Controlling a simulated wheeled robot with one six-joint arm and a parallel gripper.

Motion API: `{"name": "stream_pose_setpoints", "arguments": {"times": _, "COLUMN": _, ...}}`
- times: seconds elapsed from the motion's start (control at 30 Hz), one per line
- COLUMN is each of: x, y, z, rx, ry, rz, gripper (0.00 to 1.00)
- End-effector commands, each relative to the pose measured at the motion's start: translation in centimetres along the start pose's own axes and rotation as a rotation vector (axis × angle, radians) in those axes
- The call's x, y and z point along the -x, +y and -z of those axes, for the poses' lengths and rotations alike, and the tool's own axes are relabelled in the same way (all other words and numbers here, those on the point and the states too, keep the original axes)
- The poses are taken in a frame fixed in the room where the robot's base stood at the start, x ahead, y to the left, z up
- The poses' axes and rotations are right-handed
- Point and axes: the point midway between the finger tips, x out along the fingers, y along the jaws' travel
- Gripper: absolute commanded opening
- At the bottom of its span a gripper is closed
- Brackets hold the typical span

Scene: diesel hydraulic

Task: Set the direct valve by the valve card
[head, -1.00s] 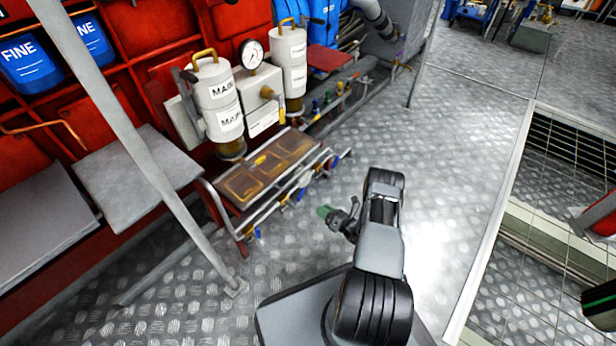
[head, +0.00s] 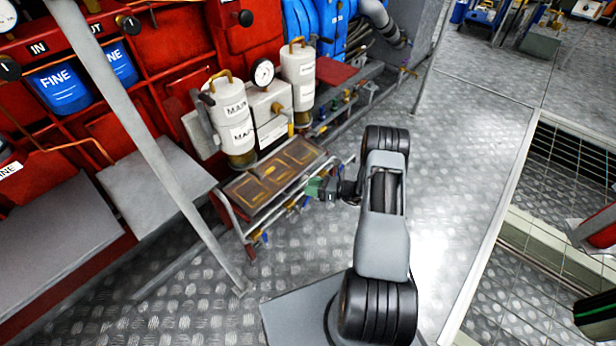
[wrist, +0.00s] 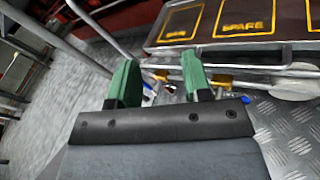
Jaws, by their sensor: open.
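My gripper (head: 318,188) is at the front of a low unit with a brown lettered top (head: 268,178) in the head view. In the wrist view the two green fingers of my gripper (wrist: 160,82) stand apart with nothing held between them. Small valves with yellow and blue parts sit along pipes under that top; one yellow fitting (wrist: 222,80) shows just right of the fingers, and a blue handle (head: 264,238) shows at the unit's near end. I cannot tell which is the direct valve. No valve card can be made out.
Two white canisters (head: 232,122) and a gauge (head: 263,73) stand behind the unit. A grey slanted post (head: 150,150) rises at the left. The tread-plate floor (head: 460,150) right of my arm is clear up to a grated opening (head: 570,170).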

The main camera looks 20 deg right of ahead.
Motion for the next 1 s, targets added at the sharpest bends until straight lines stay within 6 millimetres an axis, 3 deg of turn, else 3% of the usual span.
{"name": "stream_pose_setpoints", "arguments": {"times": 0.1, "x": -0.2, "y": 1.0, "z": -1.9, "rx": 0.040, "ry": 0.029, "rz": -0.031, "gripper": 0.45}}
{"name": "stream_pose_setpoints", "arguments": {"times": 0.3, "x": -0.5, "y": 2.0, "z": -3.4, "rx": 0.083, "ry": 0.062, "rz": -0.067, "gripper": 0.45}}
{"name": "stream_pose_setpoints", "arguments": {"times": 0.83, "x": -0.6, "y": 2.5, "z": -4.1, "rx": 0.106, "ry": 0.079, "rz": -0.084, "gripper": 0.45}}
{"name": "stream_pose_setpoints", "arguments": {"times": 1.0, "x": -0.9, "y": 3.3, "z": -5.0, "rx": 0.143, "ry": 0.104, "rz": -0.111, "gripper": 0.28}}
